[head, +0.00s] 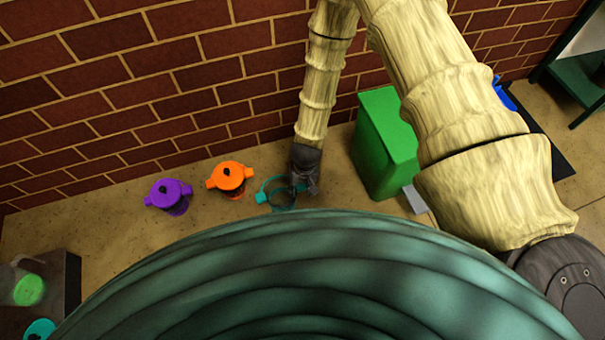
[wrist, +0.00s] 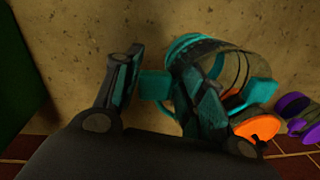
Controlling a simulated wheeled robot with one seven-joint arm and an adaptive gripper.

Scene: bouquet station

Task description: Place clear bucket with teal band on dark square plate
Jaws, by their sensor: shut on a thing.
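The clear bucket with the teal band (head: 266,185) stands on the tan surface by the brick wall in the head view. The wrist view shows its see-through wall, teal rim band (wrist: 190,45) and teal side tabs. My gripper (head: 305,188) is at the bucket's right side, fingers pointing down. In the wrist view my gripper (wrist: 157,88) has a teal tab between its fingers and is shut on it. A flat dark piece (head: 560,150) lies at the far right, partly behind my arm; I cannot tell if it is the dark square plate.
An orange-lidded bucket (head: 231,176) stands close left of the teal one, and a purple-lidded one (head: 169,193) farther left. A green box (head: 385,140) stands right of my gripper. A dark stand (head: 68,275) is at lower left. A large teal ribbed shape hides the lower middle.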

